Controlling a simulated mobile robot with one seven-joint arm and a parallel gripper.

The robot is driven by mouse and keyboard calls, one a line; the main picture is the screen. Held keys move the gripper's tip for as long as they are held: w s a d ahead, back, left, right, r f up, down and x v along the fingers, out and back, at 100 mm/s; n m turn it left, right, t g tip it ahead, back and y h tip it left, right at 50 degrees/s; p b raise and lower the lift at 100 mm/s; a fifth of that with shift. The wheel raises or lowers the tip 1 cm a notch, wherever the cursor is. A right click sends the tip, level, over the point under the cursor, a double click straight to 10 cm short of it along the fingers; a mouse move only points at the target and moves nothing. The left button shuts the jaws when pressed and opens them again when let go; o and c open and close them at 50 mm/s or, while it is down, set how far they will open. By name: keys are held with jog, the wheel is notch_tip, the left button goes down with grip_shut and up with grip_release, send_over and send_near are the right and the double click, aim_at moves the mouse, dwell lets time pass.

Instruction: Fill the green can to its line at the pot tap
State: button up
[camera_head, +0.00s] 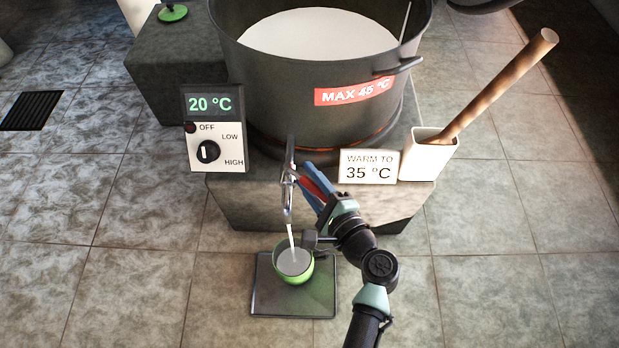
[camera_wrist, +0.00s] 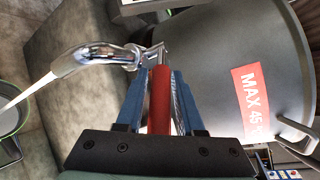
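The green can (camera_head: 305,278) stands on the dark tray below the pot tap, and its rim also shows at the left edge of the wrist view (camera_wrist: 24,112). A white stream runs from the chrome tap (camera_head: 289,195) into it. Pale liquid shows inside; I cannot make out the fill line. The tap spout is large in the wrist view (camera_wrist: 85,57). My gripper (camera_head: 309,178) is at the tap, its blue fingers closed around the red tap handle (camera_wrist: 160,98). The big grey pot (camera_head: 275,95) holds white liquid.
The dark tray (camera_head: 265,306) lies on the tiled floor. The heater dial box (camera_head: 215,150) reads 20 °C on its display. A "WARM TO 35 °C" sign (camera_head: 368,168) and a white holder (camera_head: 425,160) with a wooden-handled tool (camera_head: 500,85) stand at right.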

jog(key=shift+c, duration=0.2)
grip_shut()
dwell(1.1)
